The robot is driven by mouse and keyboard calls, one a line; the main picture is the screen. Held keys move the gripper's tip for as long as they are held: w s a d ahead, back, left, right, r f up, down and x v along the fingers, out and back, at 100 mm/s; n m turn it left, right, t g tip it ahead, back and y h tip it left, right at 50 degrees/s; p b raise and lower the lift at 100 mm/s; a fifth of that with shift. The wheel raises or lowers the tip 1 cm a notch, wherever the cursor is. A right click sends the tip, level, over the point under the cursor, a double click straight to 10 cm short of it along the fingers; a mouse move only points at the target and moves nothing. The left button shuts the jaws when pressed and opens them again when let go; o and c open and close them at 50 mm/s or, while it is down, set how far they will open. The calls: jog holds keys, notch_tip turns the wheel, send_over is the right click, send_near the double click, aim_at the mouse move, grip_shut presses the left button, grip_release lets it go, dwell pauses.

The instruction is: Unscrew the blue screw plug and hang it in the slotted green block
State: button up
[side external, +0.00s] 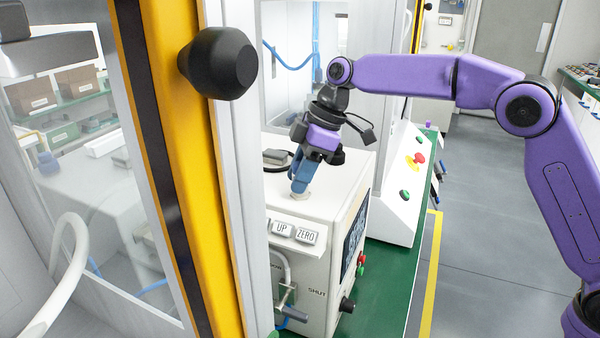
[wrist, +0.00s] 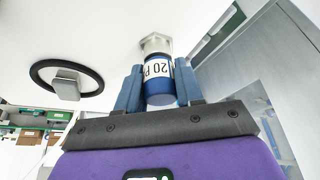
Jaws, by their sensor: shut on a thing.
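My gripper (side external: 299,184) points down at the top of the white press box. In the wrist view its two blue fingers stand on either side of the blue screw plug (wrist: 161,88), shut on it. The plug is a blue cylinder with a white label reading "20 P", partly hidden. Its far end meets a pale hexagonal fitting (wrist: 155,43) on the white surface; I cannot tell how far it is threaded in. In the side view the fingers hide the plug. I cannot make out the slotted green block in either view.
The white box carries "UP" and "ZERO" keys (side external: 294,231) on its front edge. A black ring (wrist: 66,78) on a grey mount lies beside the fitting. A yellow-edged machine frame (side external: 180,150) stands close at the left. A white control box (side external: 405,185) with buttons stands behind.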

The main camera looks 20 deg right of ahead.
jog(key=shift+n, duration=0.4)
jog(key=shift+n+g, duration=0.4)
jog(key=shift+n, duration=0.3)
jog(key=o, duration=0.8)
jog(key=shift+m+t, duration=0.4)
jog(key=shift+m, duration=0.5)
jog(key=shift+m, duration=0.8)
